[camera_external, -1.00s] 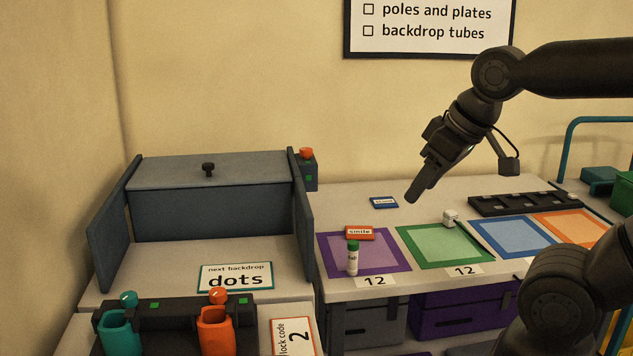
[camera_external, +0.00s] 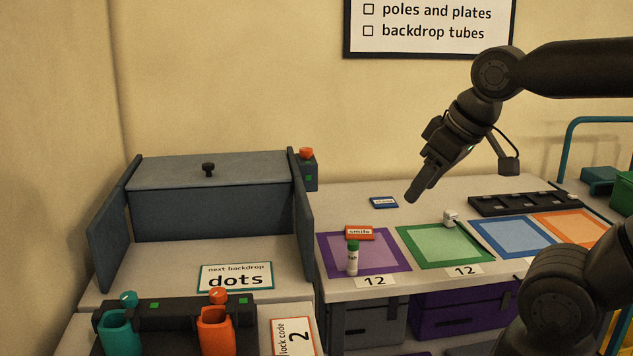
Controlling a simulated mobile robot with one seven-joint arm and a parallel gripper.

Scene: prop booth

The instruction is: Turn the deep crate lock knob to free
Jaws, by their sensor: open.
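A grey box-like unit (camera_external: 212,213) with side panels stands at the left, with a flat lid (camera_external: 150,174) on top. A small black knob (camera_external: 208,168) sits on the lid. An orange knob (camera_external: 306,153) tops a dark block with a green light at the unit's right rear corner. No label shows which knob is the deep crate lock, and I cannot read the lock position. My gripper (camera_external: 413,196) hangs above the worktable, right of the unit, pointing down left. It is open, with nothing seen in it and well apart from both knobs.
Coloured mats lie on the table (camera_external: 319,196); a glue stick (camera_external: 352,258) stands on the purple one. A lock code 2 card (camera_external: 293,338) and teal and orange cups (camera_external: 215,332) are in front. Crates (camera_external: 465,310) sit below.

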